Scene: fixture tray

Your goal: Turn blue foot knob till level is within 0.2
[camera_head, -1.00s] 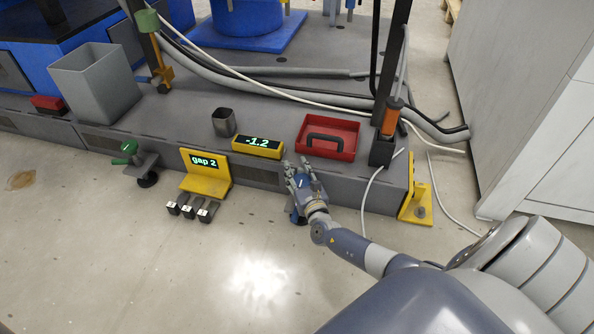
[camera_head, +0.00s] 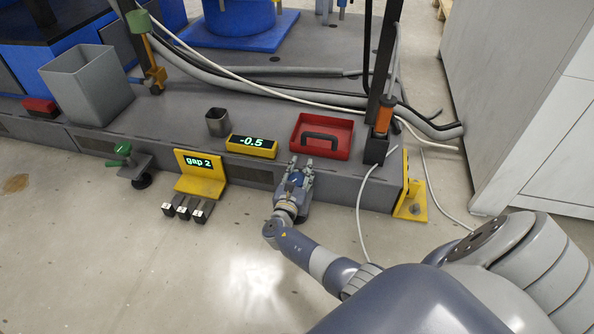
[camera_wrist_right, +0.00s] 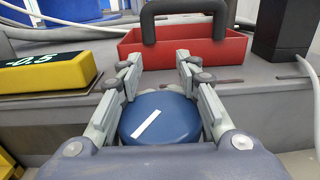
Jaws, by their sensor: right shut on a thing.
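The blue foot knob (camera_wrist_right: 160,118) shows in the right wrist view as a round blue cap with a white slanted mark. My right gripper (camera_wrist_right: 163,90) has a finger on each side of it and is shut on it. In the head view my right gripper (camera_head: 301,166) is at the front edge of the grey platform, mostly covering the knob. The yellow level display (camera_head: 252,146) reads -0.5. My left gripper is not in view.
A red tray (camera_head: 323,136) with a black handle stands just behind the knob. A yellow "gap 2" stand (camera_head: 200,176) and several numbered dark blocks (camera_head: 185,207) are to the left. A white cable (camera_head: 362,205) hangs to the right. Open floor lies in front.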

